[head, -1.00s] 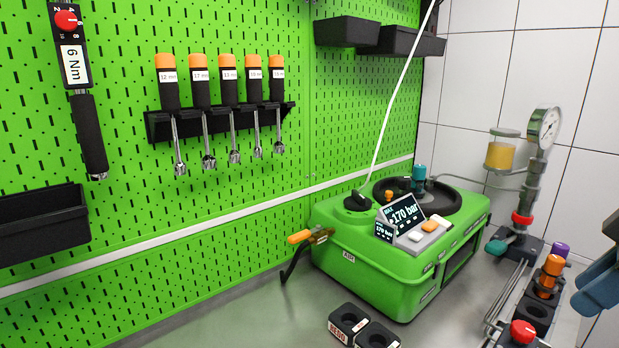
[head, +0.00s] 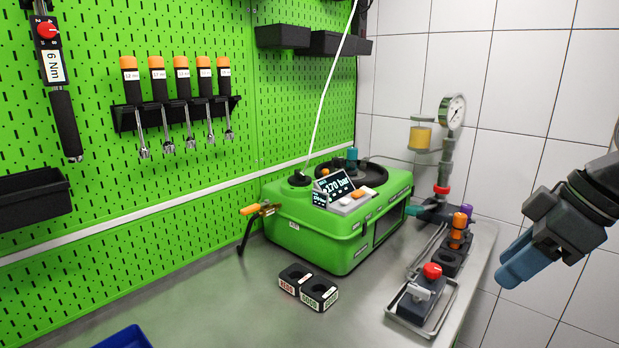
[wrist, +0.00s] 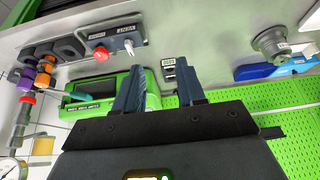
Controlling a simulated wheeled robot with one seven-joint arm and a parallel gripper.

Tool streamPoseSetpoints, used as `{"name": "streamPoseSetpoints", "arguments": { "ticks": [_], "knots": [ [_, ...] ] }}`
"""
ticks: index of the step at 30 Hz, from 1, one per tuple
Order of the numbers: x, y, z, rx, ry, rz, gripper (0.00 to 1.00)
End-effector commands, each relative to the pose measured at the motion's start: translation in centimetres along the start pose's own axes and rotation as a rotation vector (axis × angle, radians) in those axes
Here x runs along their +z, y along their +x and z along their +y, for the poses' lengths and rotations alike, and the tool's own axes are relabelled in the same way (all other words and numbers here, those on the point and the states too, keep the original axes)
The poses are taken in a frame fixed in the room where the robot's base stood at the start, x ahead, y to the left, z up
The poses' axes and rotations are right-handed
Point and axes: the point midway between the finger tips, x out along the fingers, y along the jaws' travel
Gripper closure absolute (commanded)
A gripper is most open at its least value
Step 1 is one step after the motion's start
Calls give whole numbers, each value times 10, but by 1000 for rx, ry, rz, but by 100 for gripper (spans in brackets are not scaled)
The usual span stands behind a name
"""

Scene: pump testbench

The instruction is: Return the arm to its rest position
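My gripper (head: 518,262) is at the right of the head view, raised in front of the white tiled wall and clear of the bench. Its blue-grey fingers point down and to the left. In the wrist view my gripper (wrist: 160,88) shows its two fingers spread apart, with nothing between them. My dark wrist body covers the lower middle of that view. The green pump unit (head: 330,225) stands on the bench to the left of my gripper, with its display reading 170 bar.
A tray (head: 395,312) holding a block with a red knob (head: 432,271) lies below left of my gripper. A pressure gauge (head: 453,111) stands at the back. Wrenches hang on the green pegboard (head: 200,60).

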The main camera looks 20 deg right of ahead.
Motion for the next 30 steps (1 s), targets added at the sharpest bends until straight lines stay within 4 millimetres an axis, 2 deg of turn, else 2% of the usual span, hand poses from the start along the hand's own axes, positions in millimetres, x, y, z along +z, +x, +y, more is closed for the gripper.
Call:
{"name": "streamPoseSetpoints", "arguments": {
  "ticks": [8, 17, 21, 24, 30],
  "knots": [
    [-33, 15, -14, -25, 15, 147, 61],
    [-90, 35, -42, -76, 75, 418, 61],
    [-123, 45, -63, -113, 153, 608, 61],
    [-141, 53, -76, -134, 227, 735, 61],
    [-155, 70, -98, -149, 400, 934, 61]
  ]
}}
